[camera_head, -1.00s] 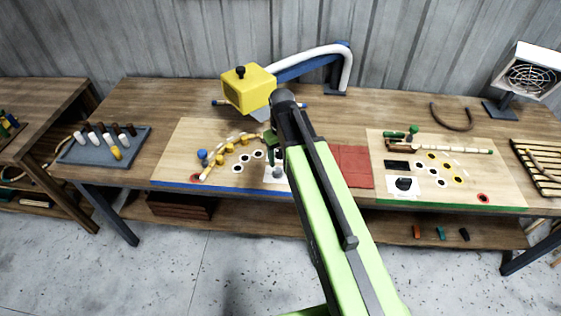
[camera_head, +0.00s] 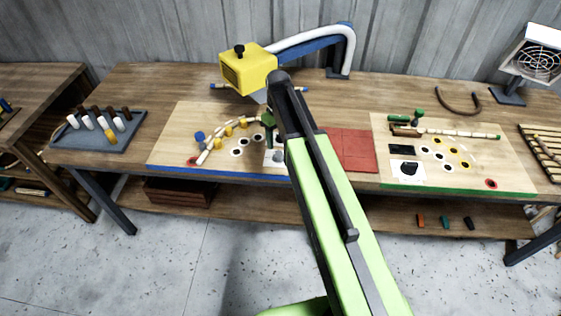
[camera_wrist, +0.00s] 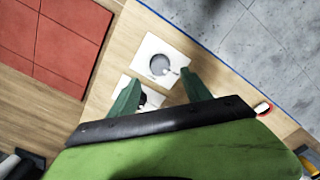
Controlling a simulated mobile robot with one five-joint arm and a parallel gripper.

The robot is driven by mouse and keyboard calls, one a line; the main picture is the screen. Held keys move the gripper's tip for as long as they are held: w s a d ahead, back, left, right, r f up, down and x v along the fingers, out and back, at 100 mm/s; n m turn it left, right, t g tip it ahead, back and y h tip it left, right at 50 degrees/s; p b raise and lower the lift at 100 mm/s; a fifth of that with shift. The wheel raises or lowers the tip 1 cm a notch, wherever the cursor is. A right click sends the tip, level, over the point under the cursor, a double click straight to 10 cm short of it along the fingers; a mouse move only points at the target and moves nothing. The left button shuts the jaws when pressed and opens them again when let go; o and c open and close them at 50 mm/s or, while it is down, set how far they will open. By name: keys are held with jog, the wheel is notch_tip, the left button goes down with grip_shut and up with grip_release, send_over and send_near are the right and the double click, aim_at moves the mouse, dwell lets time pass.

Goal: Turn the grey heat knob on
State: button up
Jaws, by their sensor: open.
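The grey heat knob (camera_wrist: 159,65) is round and sits on a white plate (camera_wrist: 175,50) near the blue-edged front of the left board. It also shows small in the head view (camera_head: 279,157), beside my arm. My gripper (camera_wrist: 158,77) has two green fingers spread apart with nothing between their tips. In the wrist view the tips appear just below the knob, one on each side, and the right tip appears close to the plate's lower right corner. I cannot tell their height above the plate. In the head view my gripper (camera_head: 268,122) is partly hidden by my arm.
A second white plate with a dark part (camera_wrist: 150,96) lies between the fingers in the wrist view. Red tiles (camera_head: 351,149) lie right of my arm. A bent rattan strip (camera_head: 225,137) with yellow pegs lies left.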

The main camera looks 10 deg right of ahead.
aim_at(279, 154)
notch_tip(279, 154, down, 8)
jog(key=b, duration=0.6)
jog(key=shift+f+b, duration=0.1)
jog(key=shift+b, duration=0.2)
